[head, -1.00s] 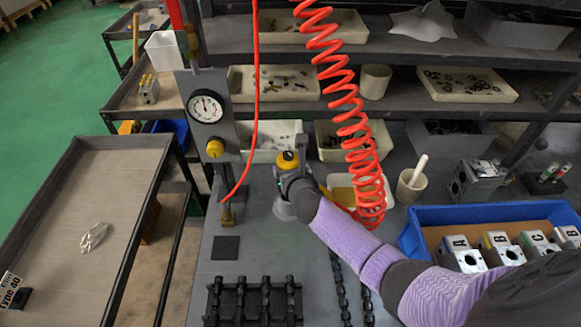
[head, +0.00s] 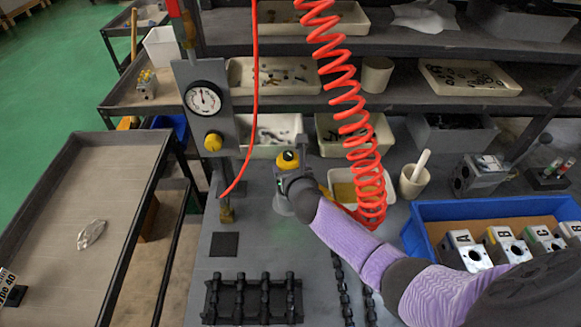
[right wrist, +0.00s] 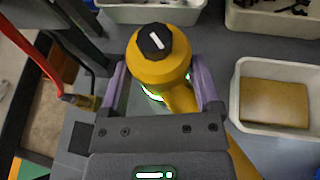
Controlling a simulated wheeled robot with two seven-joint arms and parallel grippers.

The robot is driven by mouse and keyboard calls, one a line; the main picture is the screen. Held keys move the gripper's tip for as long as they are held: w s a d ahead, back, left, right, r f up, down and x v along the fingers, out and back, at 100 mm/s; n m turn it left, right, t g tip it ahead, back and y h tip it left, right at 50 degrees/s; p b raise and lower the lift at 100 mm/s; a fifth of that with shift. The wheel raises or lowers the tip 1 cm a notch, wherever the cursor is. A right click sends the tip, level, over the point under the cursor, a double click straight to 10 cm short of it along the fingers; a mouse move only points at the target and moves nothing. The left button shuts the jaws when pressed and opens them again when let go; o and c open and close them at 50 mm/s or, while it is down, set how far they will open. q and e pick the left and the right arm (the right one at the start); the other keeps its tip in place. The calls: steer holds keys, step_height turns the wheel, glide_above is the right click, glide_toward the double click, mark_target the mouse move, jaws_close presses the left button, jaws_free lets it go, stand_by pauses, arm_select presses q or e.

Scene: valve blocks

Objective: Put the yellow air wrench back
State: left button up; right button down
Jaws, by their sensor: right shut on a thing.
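The yellow air wrench (right wrist: 163,62) with a black knob-like end is between the fingers of my right gripper (right wrist: 163,95) in the right wrist view. In the head view the wrench (head: 288,160) shows as a small yellow and black top at my right gripper (head: 291,176), over the grey bench. My right gripper is shut on it. The red coiled hose (head: 352,105) hangs right of the gripper. My left gripper is not in view.
A gauge panel (head: 207,110) stands left of the gripper. White bins (head: 268,150) stand behind, and a tray with a yellow sponge-like block (right wrist: 272,103) is to the right. A blue crate (head: 415,240) holds lettered valve blocks. A black rack (head: 252,298) lies in front.

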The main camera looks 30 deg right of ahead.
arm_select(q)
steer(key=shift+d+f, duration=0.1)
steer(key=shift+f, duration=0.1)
arm_select(e)
steer(key=shift+f, duration=0.15)
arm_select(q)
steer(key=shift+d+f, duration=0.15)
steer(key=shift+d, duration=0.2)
arm_select(e)
steer(key=shift+f, duration=0.15)
steer(key=shift+c, duration=0.2)
jaws_free()
steer(key=shift+o, duration=0.2)
steer(key=shift+f, duration=0.15)
steer(key=shift+s, duration=0.2)
arm_select(q)
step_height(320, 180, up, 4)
steer(key=p, duration=0.3)
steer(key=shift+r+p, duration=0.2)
steer(key=shift+p, duration=0.2)
arm_select(e)
steer(key=v, duration=0.9)
steer(key=shift+s+a+r, duration=0.15)
steer(key=shift+s+r, duration=0.05)
steer(key=shift+r, duration=0.05)
